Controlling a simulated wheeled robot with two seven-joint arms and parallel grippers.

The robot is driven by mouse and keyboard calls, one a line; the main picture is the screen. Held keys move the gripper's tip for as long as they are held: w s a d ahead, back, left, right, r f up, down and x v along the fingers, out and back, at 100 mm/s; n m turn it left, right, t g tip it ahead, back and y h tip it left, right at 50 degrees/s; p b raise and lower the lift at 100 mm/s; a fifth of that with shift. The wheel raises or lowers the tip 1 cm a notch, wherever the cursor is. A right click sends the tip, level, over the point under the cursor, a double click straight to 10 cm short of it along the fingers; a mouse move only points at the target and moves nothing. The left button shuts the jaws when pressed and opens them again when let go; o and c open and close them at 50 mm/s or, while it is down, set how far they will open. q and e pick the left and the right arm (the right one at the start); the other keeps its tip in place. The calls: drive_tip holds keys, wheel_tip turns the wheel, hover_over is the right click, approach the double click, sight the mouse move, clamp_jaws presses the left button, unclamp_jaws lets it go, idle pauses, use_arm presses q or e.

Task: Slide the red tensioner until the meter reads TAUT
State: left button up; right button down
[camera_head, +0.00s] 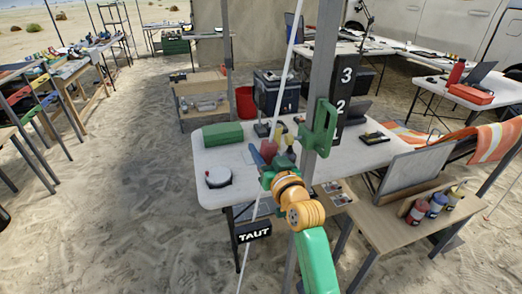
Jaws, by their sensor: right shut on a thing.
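A white guy line (282,85) runs slanting from the top of the view down past the white table. The red tensioner (268,148) shows as a small red piece on this line, partly covered by my gripper. My right gripper (267,156) is shut on the tensioner; its fingertips are small and hard to make out. My green and orange right arm comes up from the bottom. A black meter (253,232) hangs low on the line and reads TAUT in white letters. My left gripper is not in view.
A grey pole with a green bracket (318,128) and a black number board (345,92) stands close right of my gripper.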

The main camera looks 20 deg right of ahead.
sight(270, 161)
drive_tip(key=shift+r, duration=0.15)
drive_tip(key=shift+c, duration=2.2)
unclamp_jaws()
drive_tip(key=shift+b, duration=0.3)
drive_tip(key=s, duration=0.4)
drive_tip(key=s+b, duration=0.1)
drive_tip(key=s, duration=0.2)
drive_tip(key=shift+s+d, duration=0.1)
drive_tip(key=shift+d, duration=0.25)
